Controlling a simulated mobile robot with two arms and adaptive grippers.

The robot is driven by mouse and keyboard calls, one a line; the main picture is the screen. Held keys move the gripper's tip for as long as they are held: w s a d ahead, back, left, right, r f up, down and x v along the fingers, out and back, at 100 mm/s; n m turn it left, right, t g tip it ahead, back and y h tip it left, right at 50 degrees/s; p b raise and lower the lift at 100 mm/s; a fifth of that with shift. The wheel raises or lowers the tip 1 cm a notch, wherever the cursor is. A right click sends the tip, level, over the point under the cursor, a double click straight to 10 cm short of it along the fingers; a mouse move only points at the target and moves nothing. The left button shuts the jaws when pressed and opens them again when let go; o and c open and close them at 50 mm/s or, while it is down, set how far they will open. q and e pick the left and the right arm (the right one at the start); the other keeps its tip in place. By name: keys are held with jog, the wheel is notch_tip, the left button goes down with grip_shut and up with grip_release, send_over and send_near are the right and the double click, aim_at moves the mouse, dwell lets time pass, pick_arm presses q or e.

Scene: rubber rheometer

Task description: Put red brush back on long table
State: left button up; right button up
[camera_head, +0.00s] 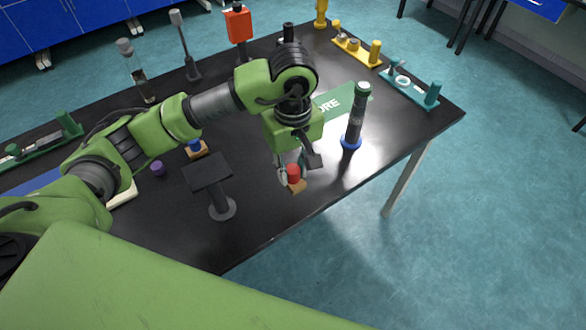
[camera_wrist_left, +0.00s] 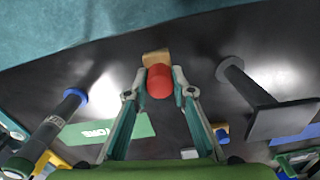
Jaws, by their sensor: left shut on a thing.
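The red brush (camera_head: 294,171) has a red knob-like handle on a pale wooden block (camera_head: 297,186). It is at the front edge of the long black table (camera_head: 262,215). My left gripper (camera_head: 295,166) points down, with its fingers on either side of the red handle. In the left wrist view, the red handle (camera_wrist_left: 160,83) sits between the two fingertips (camera_wrist_left: 160,76), with the wooden block (camera_wrist_left: 155,57) beyond it. I cannot tell whether the block touches the table top. My right gripper is not in view.
A black stand (camera_head: 207,172) is left of the brush, and a dark cylinder with a blue base (camera_head: 354,120) is to the right. A blue brush (camera_head: 195,148) and a purple cap (camera_head: 157,168) lie further left. A green mat (camera_head: 338,103) is behind. Teal and yellow fixtures (camera_head: 412,86) (camera_head: 357,48) stand far right.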

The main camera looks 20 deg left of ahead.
pick_arm(q)
jog(key=w+f, duration=0.1)
jog(key=f, duration=0.1)
jog(key=w+a+f+p, duration=0.1)
jog(key=w+f, duration=0.3)
jog(key=shift+w+a+p, duration=0.25)
jog(key=shift+a+p, duration=0.05)
jog(key=shift+a, duration=0.05)
notch_tip(320, 180, down, 3)
jog(key=shift+p, duration=0.95)
jog(key=shift+w+f, duration=0.1)
jog(key=shift+f, duration=0.1)
jog(key=shift+f, duration=0.1)
jog(key=shift+f+b, duration=0.1)
jog(key=shift+b, duration=0.3)
jog(key=o, duration=1)
jog(key=shift+o, duration=0.2)
